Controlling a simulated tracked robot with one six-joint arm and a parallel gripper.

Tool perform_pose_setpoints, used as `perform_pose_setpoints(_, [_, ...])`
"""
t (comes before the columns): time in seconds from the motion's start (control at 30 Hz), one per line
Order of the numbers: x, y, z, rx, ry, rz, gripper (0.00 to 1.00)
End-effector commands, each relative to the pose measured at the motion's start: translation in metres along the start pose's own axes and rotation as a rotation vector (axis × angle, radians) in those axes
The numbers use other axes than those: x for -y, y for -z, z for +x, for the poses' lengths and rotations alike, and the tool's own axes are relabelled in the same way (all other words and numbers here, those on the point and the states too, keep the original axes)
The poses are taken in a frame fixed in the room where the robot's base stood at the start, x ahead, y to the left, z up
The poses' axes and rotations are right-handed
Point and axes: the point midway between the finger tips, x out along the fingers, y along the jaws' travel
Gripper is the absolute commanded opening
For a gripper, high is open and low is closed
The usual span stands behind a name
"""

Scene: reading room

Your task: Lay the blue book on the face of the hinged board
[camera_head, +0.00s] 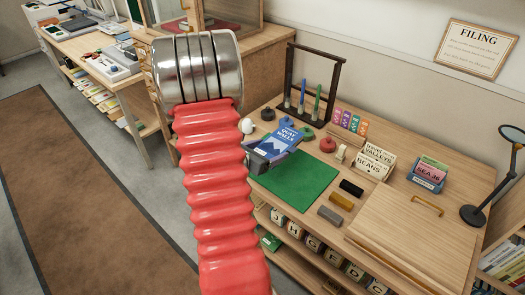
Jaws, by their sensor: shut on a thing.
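The blue book (282,139), with white lettering and a mountain picture on its cover, is at the far edge of the green mat. My gripper (259,157) shows as a dark grey part at the book's left front edge, mostly hidden behind my red arm, and is shut on the book. I cannot tell how far the book is above the table. The hinged board (395,240) is a flat wooden panel with a brass handle at the right front of the table. Its face is bare.
The green mat (300,182) lies left of the board. Dark, yellow and grey blocks (341,200) lie between them. Card boxes (375,160), a blue tray (425,178) and a black lamp (478,213) stand behind and right. A dark rack (316,75) holds coloured tubes.

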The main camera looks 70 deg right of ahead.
Motion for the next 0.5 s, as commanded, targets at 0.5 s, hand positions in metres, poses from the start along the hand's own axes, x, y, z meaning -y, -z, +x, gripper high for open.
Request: perform_pose_setpoints(0.5, [-0.122,0.057,-0.107,-0.002,-0.246,-0.099,0.44])
